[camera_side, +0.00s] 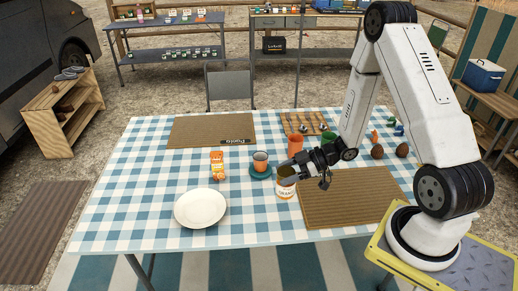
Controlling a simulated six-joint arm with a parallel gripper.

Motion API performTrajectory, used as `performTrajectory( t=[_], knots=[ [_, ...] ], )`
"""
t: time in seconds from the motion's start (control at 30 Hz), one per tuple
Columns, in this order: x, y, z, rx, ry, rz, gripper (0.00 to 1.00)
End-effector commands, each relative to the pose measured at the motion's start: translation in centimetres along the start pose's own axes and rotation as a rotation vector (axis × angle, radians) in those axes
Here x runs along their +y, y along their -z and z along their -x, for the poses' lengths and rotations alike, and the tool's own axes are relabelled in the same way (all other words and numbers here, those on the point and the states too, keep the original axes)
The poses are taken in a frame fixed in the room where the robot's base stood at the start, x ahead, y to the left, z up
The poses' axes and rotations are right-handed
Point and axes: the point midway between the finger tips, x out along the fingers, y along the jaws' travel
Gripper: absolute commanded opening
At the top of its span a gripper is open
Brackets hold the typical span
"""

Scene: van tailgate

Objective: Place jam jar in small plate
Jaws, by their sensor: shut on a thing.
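The jam jar (285,190) is a small jar with a pale label and an orange-brown band. It stands upright at the left edge of the brown ribbed mat, right of the plate. My gripper (289,172) is shut on the jar around its upper part, and the fingers hide some of it. I cannot tell whether the jar's base touches the table. The small plate (200,208) is white, round and empty, on the checked cloth at the front left of the table.
A cup on a teal saucer (261,172) is just behind the jar. An orange cup (295,145) and a green cup (328,140) stand farther back. The ribbed mat (350,208) is bare. The cloth between jar and plate is clear.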

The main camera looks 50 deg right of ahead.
Motion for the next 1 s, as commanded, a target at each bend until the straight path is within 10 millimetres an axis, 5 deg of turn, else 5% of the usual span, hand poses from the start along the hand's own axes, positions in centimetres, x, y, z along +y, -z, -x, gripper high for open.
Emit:
performTrajectory(
  t=[0.6,1.0],
  knots=[
    [-0.8,6.0,-11.8,0.013,-0.025,-0.013,0.00],
    [-1.6,7.3,-14.2,0.021,-0.034,-0.024,0.00]
  ],
)
